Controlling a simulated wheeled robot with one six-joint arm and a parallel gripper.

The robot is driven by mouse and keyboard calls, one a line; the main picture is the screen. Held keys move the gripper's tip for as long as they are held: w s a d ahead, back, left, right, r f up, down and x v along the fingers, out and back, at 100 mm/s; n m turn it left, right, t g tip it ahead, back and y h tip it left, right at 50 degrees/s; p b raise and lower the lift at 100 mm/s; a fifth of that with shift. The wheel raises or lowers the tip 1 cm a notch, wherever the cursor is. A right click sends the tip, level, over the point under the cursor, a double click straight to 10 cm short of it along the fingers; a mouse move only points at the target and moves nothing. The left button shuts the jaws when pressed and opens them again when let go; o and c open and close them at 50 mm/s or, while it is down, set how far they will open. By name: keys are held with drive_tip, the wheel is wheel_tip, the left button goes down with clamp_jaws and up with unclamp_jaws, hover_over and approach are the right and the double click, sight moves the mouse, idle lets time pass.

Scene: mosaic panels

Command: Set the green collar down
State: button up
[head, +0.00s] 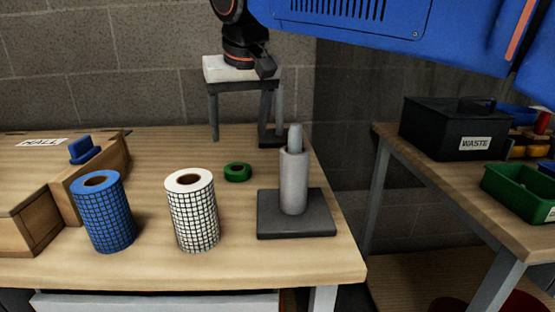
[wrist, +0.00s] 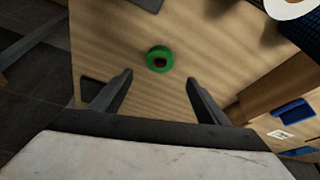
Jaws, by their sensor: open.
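The green collar (head: 237,172) is a small ring lying flat on the wooden table, between the white mosaic roll and the grey post on its dark base.
A blue mosaic roll (head: 103,212) and a white mosaic roll (head: 191,210) stand at the left. A grey post (head: 293,182) rises from a dark base (head: 297,226) at the right. Wooden boxes (head: 92,170) sit far left. A side table holds a black waste bin (head: 452,128) and a green bin (head: 519,190).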

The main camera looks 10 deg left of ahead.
drive_tip(key=d+f+m+h, duration=0.1)
drive_tip(key=d+f, duration=0.3)
drive_tip(key=d, duration=1)
drive_tip(key=d+f+m, duration=0.2)
drive_tip(key=d+f, duration=0.3)
drive_tip(key=d, duration=0.8)
drive_tip(key=s+d+f+m+t+h, duration=0.1)
drive_tip(key=s+d+f+m, duration=0.2)
drive_tip(key=s+d+f, duration=1.3)
drive_tip(key=d+f, duration=0.4)
drive_tip(key=shift+s+d, duration=0.2)
